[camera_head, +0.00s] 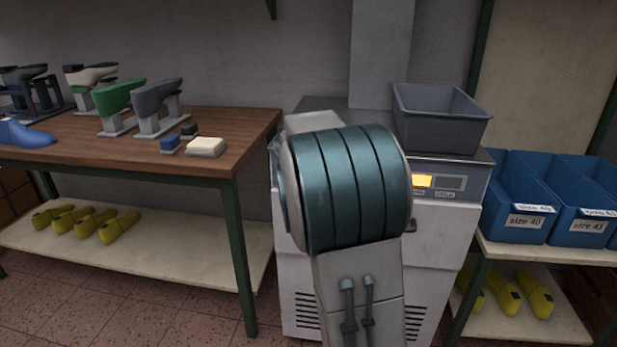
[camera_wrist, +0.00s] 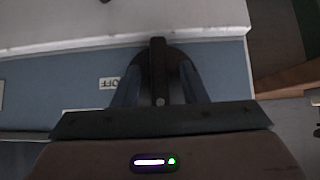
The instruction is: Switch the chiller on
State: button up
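The chiller (camera_head: 437,250) is a pale cabinet with a blue-grey front panel and a lit amber window (camera_head: 422,181), seen behind my arm in the head view. In the wrist view, its blue panel (camera_wrist: 60,85) carries a dark round rotary switch with a raised bar handle (camera_wrist: 158,70). A small label reading OFF, upside down in this view, sits left of the switch (camera_wrist: 109,83). My gripper (camera_wrist: 160,68) is at the switch, with one finger on each side of the bar and a gap showing on both sides. My arm hides the gripper in the head view.
A grey bin (camera_head: 438,125) stands on top of the chiller. A wooden workbench (camera_head: 110,150) with several shoe lasts is at the left. Blue size bins (camera_head: 517,230) stand on a shelf close to the chiller's right side.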

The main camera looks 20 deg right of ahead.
jog(key=p+v, duration=0.1)
jog(key=v, duration=1.2)
jog(key=shift+s+r+p, duration=0.2)
jog(key=shift+r+p, duration=0.05)
jog(key=shift+p, duration=0.05)
jog(key=shift+a, duration=0.15)
jog(key=s+a+r+n+g+y+p, duration=0.1)
jog(key=s+a+r+n+p, duration=0.1)
jog(key=s+a+p, duration=0.2)
jog(key=s+a+r+n+g+y+p, duration=0.2)
jog(key=s+a+r+p, duration=0.1)
jog(key=s+p, duration=0.8)
jog(key=s+a+r+n+g+y+p, duration=0.1)
jog(key=s+a+r+n+y+p, duration=0.1)
jog(key=s+a+p, duration=0.3)
jog(key=s+r+p, duration=0.1)
jog(key=s+p, duration=0.2)
jog(key=s, duration=0.2)
jog(key=shift+s+n+g, duration=0.3)
jog(key=shift+s, duration=0.1)
jog(key=shift+a+r, duration=0.1)
jog(key=shift+r, duration=0.05)
